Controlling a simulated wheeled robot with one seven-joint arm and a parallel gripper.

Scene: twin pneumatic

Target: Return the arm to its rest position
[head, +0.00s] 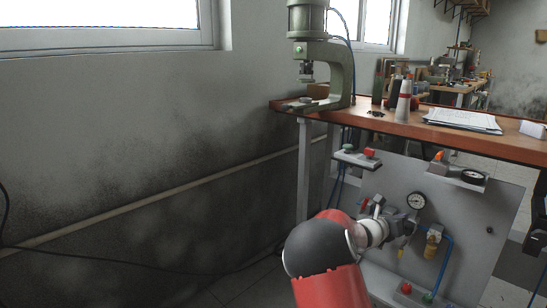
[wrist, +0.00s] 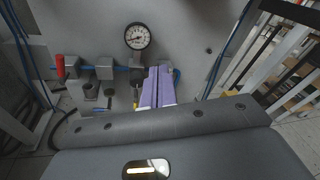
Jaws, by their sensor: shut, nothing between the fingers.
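My gripper (wrist: 160,72) shows in the wrist view as two pale purple fingers lying side by side. It is shut with nothing held. Its tips point at the grey pneumatic panel (wrist: 195,50), just below and right of a round pressure gauge (wrist: 137,36). In the head view my red and black arm reaches from the bottom centre toward that panel under the bench. There the fingertips are hard to make out among the fittings, so I cannot tell whether they touch anything.
A wooden-topped bench (head: 397,125) carries a green press (head: 335,70) and papers (head: 462,120). On the panel are a red-handled valve (wrist: 60,66), a blue hose (head: 445,265) and buttons. Floor shows left of the arm.

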